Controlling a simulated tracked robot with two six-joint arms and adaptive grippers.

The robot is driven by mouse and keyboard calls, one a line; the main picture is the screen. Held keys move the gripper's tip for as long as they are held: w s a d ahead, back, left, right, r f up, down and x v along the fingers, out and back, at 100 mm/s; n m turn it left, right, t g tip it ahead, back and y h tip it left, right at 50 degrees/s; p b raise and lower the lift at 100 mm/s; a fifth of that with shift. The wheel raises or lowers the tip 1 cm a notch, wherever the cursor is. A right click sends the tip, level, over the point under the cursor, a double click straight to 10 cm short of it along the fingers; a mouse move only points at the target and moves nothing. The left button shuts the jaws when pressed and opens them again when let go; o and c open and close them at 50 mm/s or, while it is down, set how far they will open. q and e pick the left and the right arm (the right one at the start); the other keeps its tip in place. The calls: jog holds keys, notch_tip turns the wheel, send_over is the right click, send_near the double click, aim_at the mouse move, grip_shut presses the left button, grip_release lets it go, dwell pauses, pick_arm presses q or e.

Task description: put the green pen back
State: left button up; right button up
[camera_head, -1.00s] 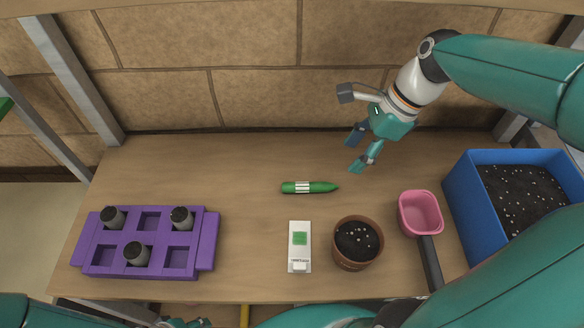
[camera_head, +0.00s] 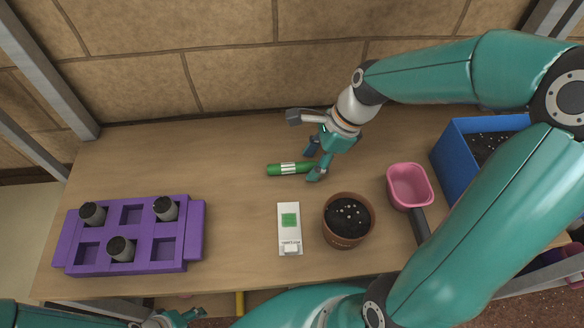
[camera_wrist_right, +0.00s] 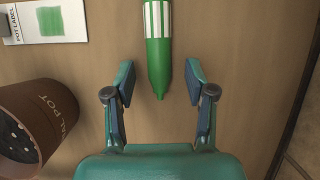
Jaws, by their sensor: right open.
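The green pen (camera_head: 288,168) lies on the wooden table, with a white striped band around its middle. In the wrist view the pen (camera_wrist_right: 158,50) points its tip between the fingers of my right gripper. My right gripper (camera_head: 313,164) is open at the pen's right end, which its fingers partly hide in the head view. In the wrist view the fingers of this gripper (camera_wrist_right: 158,95) stand apart on both sides of the tip, not touching it. My left gripper (camera_head: 185,318) shows only in part at the bottom edge; its jaws are unclear.
A purple tray (camera_head: 198,218) with several slots and three dark plugs stands at the left. A pot label (camera_head: 290,240), a brown pot (camera_head: 345,236) of soil, a pink scoop (camera_head: 409,186) and a blue bin (camera_head: 458,175) stand at the right. The table between tray and label is clear.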

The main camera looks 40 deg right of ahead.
jog(key=shift+a+f, duration=0.1)
jog(key=shift+f, duration=0.1)
jog(key=shift+w, duration=0.1)
grip_shut()
